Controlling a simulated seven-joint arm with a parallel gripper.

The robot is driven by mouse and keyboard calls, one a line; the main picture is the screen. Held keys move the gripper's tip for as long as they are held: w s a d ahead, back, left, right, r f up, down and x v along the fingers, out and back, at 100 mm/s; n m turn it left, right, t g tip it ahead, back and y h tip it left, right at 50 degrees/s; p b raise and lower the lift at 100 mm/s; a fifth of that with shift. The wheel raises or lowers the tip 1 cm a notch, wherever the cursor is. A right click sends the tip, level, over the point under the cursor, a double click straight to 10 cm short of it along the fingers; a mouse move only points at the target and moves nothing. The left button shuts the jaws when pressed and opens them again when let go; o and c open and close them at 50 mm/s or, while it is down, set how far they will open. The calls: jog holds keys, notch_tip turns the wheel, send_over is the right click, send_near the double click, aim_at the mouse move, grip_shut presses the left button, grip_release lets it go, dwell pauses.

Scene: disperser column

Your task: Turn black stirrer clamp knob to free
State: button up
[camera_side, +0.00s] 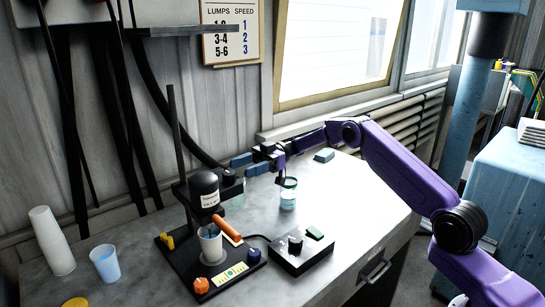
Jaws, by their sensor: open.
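The disperser has a black motor head (205,190) with a white label, carried on a dark upright column (178,135). A small dark part (229,177) shows just right of the head; I cannot tell whether it is the black clamp knob. My gripper (244,166) has blue fingers, open and empty, pointing left. It is up and to the right of the head, and appears apart from it. A cup (210,243) stands under the head on the black base. An orange handle (228,230) sticks out low on the right of the head.
A jar (288,194) of teal liquid stands below my arm. The base carries orange (201,285), blue (254,255) and yellow (167,240) knobs. White cups (105,262) stand at left.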

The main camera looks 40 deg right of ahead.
jog(key=d, duration=1.1)
jog(key=shift+d, duration=0.4)
jog(key=shift+w+a, duration=0.1)
jog(key=w+a+r+m+t, duration=0.1)
jog(key=w+a+r+t, duration=0.25)
jog(key=a+r, duration=0.35)
jog(key=w+a+r+m+t, duration=0.25)
jog(key=a+r+t, duration=0.2)
jog(key=a, duration=0.45)
jog(key=s+a+r+m+t+h, duration=0.2)
jog(key=s+a+m+t+h, duration=0.2)
jog(key=s+a+h, duration=0.4)
jog(key=s+d+f+g+h, duration=0.15)
jog(key=s+f, duration=0.25)
jog(key=s, duration=0.6)
jog(key=s+f+g+h, duration=0.3)
jog(key=s+f, duration=0.1)
jog(key=s, duration=0.7)
jog(key=s+d+f+g+h, duration=0.1)
jog(key=s+d, duration=0.3)
jog(key=s, duration=0.4)
jog(key=s+d+f+n+g+h, duration=0.1)
jog(key=s+d+f+g+h, duration=0.1)
jog(key=s, duration=0.6)
jog(key=s+d+f+n+g+h, duration=0.1)
jog(key=s+d+f+g+h, duration=0.1)
jog(key=s+d+f+g, duration=0.2)
jog(key=s+d, duration=0.3)
jog(key=s, duration=0.1)
